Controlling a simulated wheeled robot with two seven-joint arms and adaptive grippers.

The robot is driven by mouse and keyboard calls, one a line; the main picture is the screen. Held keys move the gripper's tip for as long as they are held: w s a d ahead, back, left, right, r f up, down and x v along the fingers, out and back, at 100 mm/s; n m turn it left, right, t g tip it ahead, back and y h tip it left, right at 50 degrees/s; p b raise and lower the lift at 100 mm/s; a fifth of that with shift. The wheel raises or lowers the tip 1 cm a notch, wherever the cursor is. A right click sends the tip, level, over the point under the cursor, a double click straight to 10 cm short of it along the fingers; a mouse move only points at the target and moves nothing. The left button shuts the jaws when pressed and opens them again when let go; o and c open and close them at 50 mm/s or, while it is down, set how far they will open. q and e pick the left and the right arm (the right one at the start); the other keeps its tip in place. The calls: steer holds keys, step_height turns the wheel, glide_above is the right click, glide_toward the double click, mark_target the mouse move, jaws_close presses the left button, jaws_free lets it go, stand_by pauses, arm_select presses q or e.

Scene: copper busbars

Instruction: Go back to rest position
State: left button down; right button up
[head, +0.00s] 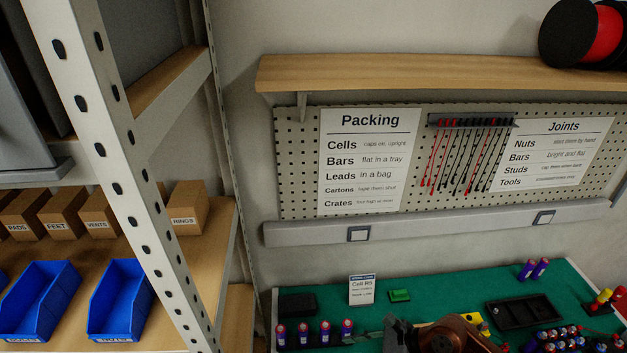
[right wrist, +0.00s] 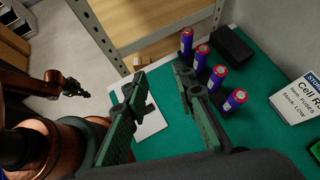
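My right gripper (right wrist: 158,80) is open in the right wrist view, its two green-padded fingers apart with nothing held between them. It is over the green mat (right wrist: 185,140), just beside a row of purple cells. In the head view my right gripper (head: 372,338) shows only partly at the bottom edge, with my copper-coloured arm beside it. What looks like my left gripper (right wrist: 72,88) is small and dark at the left of the right wrist view; its fingers are too small to judge. The left arm does not show in the head view.
Upright purple cells (head: 302,334) stand beside a black block (head: 297,304) and a Cell sign (head: 362,290). A black tray (head: 523,312) and several loose parts lie at right. A metal shelf rack (head: 135,190) with blue bins (head: 119,300) stands left.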

steer(key=w+a+r+m+t+y, duration=0.25)
steer(key=r+m+t, duration=0.2)
steer(key=r, duration=0.35)
steer(key=w+a+r+m+t+y, duration=0.1)
steer(key=r+m+t+y, duration=0.25)
steer(key=r+m, duration=0.35)
steer(key=w+d+r+m+t+h, duration=0.45)
steer(key=d+m+t, duration=0.25)
steer(key=d+m, duration=0.3)
steer(key=d+f+m+t+h, duration=0.1)
steer(key=d+f+m+h, duration=0.3)
steer(key=d+m+h, duration=0.65)
steer(key=s+d+f+m+g+h, duration=0.45)
steer(key=d+f+m, duration=0.55)
steer(key=f+m, duration=0.3)
steer(key=s+a+f+m+g+y, duration=0.25)
steer(key=s+f+m+g, duration=0.65)
steer(key=s+f, duration=1.15)
steer(key=s+f+n+g+b, duration=0.3)
steer(key=f, duration=2.8)
steer(key=s+a+f+g+y+b, duration=0.1)
steer(key=s+f+b, duration=0.1)
steer(key=s+f, duration=1.8)
steer(key=shift+f+n+g, duration=0.3)
steer(key=shift+f+g, duration=0.05)
steer(key=shift+f, duration=0.15)
